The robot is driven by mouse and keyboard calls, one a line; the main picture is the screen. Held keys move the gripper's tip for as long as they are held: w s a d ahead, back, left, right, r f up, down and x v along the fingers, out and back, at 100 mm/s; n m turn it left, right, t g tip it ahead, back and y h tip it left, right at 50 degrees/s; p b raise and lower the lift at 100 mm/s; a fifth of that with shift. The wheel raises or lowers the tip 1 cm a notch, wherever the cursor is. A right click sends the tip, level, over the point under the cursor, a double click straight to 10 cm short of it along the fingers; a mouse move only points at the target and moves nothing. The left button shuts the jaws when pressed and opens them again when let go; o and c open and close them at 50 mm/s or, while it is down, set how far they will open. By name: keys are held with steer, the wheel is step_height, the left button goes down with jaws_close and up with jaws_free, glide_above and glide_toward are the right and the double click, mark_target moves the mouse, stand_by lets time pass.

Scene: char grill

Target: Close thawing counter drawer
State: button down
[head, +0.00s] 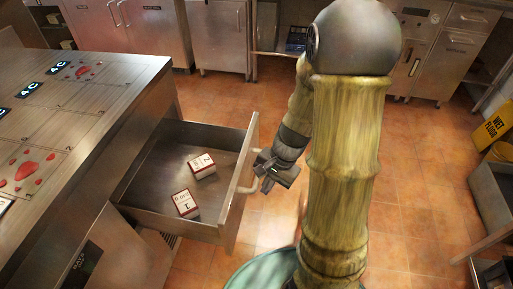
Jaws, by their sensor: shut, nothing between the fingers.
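The thawing counter drawer (231,205) stands pulled out to the right from the steel counter (130,120) at the left of the head view. Two small red and white boxes (186,204) lie inside it. The drawer front carries a light-coloured bar handle (240,187) on its outer face. My gripper (264,184) is at the handle, just right of the drawer front, with its fingers shut and nothing held. Whether it touches the handle I cannot tell. My arm comes down from the upper right and hides part of the floor.
Steel cabinets (222,30) line the back wall. A yellow wet floor sign (494,124) and a steel unit (490,195) stand at the right edge. The tiled floor (420,160) between the drawer and the right side is mostly clear.

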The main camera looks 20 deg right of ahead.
mark_target(247, 163)
steer(key=w+d+r+m+t+y+p, duration=0.4)
steer(key=w+d+m+p, duration=0.3)
steer(key=m+p, duration=0.5)
steer(key=shift+w+m+t+y, duration=0.4)
steer(key=shift+w+m, duration=0.1)
steer(key=shift+m, duration=0.6)
steer(key=x, duration=0.9)
steer(key=shift+w+a+f, duration=0.2)
steer(key=shift+a, duration=0.1)
steer(key=shift+w+a, duration=0.1)
